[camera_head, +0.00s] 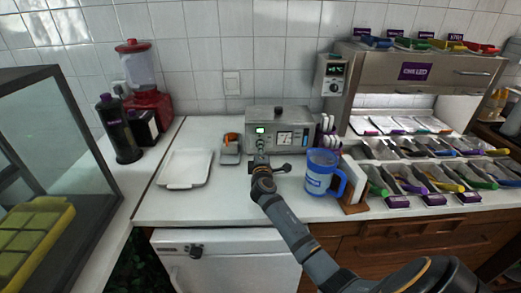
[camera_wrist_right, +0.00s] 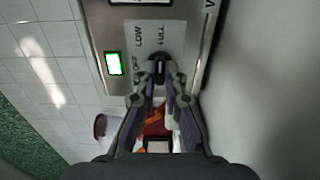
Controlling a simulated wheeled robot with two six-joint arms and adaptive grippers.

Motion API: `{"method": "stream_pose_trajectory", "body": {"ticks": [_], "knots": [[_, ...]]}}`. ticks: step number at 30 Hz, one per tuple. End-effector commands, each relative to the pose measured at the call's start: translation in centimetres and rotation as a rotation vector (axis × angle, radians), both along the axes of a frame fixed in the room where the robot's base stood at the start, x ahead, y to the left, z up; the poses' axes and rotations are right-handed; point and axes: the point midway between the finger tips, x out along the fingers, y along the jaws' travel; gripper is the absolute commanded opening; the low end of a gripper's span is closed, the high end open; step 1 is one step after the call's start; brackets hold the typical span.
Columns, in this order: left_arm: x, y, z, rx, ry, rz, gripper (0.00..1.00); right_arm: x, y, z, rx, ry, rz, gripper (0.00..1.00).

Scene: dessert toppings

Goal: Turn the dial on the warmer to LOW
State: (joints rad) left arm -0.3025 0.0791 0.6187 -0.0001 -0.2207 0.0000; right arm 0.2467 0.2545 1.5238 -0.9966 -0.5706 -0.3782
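The warmer (camera_head: 291,118) is a grey metal box against the tiled wall, with a lit green display (camera_head: 259,130). In the right wrist view its panel shows the words OFF, LOW and FULL around a black dial (camera_wrist_right: 158,68). The dial's bar appears to lie toward FULL. My right gripper (camera_head: 261,159) is at the front of the warmer. In the right wrist view its two fingertips (camera_wrist_right: 159,80) flank the dial; I cannot tell whether they touch it. The gripper hides the dial in the head view. My left gripper is not in view.
A blue mug (camera_head: 318,172) stands right of my right arm, close to it. A white tray (camera_head: 185,169) lies to the left. Topping bins with colored scoops (camera_head: 420,176) fill the right side.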

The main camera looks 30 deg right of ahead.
Motion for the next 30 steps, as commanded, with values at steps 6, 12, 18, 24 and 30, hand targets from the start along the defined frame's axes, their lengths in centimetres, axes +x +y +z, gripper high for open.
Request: {"method": "stream_pose_trajectory", "body": {"ticks": [6,12,18,24,30], "knots": [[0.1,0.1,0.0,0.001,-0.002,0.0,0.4,0.0,0.0,0.0,-0.001,0.002,0.0,0.0],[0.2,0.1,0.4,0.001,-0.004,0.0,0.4,0.0,0.0,0.0,-0.035,0.023,0.0,0.0],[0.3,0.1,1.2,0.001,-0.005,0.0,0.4,0.0,0.0,0.1,-0.135,0.085,0.001,0.0],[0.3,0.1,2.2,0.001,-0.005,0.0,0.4,0.0,0.0,0.1,-0.276,0.173,0.001,0.0],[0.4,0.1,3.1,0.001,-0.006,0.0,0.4,0.0,0.0,0.1,-0.419,0.26,0.001,0.0]]}}
